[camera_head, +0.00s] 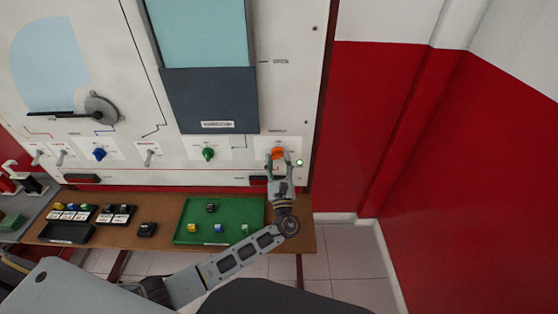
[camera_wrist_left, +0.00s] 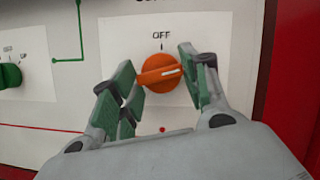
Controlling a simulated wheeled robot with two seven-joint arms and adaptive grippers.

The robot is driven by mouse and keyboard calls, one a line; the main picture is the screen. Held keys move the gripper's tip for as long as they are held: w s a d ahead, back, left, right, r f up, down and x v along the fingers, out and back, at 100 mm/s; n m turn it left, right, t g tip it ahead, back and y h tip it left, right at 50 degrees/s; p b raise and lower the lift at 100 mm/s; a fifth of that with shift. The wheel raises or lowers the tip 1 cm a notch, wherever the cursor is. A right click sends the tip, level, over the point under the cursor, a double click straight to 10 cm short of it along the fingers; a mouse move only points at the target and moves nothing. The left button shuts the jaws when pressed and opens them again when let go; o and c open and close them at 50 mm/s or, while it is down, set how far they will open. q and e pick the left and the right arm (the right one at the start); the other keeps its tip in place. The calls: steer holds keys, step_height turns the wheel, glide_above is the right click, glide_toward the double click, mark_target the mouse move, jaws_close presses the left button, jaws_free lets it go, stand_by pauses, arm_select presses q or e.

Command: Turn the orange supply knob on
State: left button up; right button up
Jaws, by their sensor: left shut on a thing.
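The orange supply knob (camera_head: 278,153) is on a white label plate at the lower right of the panel. In the left wrist view the knob (camera_wrist_left: 158,72) sits below the word OFF, and its white pointer line is turned to the right, away from that word. My left gripper (camera_head: 278,160) reaches up from below to the knob. Its green-padded fingers (camera_wrist_left: 157,64) are shut on the knob, one on each side. A red dot (camera_wrist_left: 162,129) shows below the knob. My right gripper is not in view.
A small lamp (camera_head: 299,162) right of the knob glows green. A green knob (camera_head: 208,153) and a blue knob (camera_head: 99,153) are further left. Below stands a brown table (camera_head: 160,240) with a green tray (camera_head: 184,231). A red wall (camera_head: 460,200) is on the right.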

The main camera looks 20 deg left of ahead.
arm_select(q)
steer(key=m+h, duration=0.1)
steer(key=m, duration=0.2)
steer(key=shift+f+m+t+h+p, duration=0.1)
steer(key=shift+m+t+h+p, duration=0.2)
steer(key=shift+m+h+p, duration=0.1)
steer(key=shift+m+h, duration=0.4)
steer(key=shift+m, duration=0.1)
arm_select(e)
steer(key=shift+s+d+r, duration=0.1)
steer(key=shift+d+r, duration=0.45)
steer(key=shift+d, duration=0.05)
arm_select(q)
steer(key=o, duration=1)
steer(key=v, duration=1.2)
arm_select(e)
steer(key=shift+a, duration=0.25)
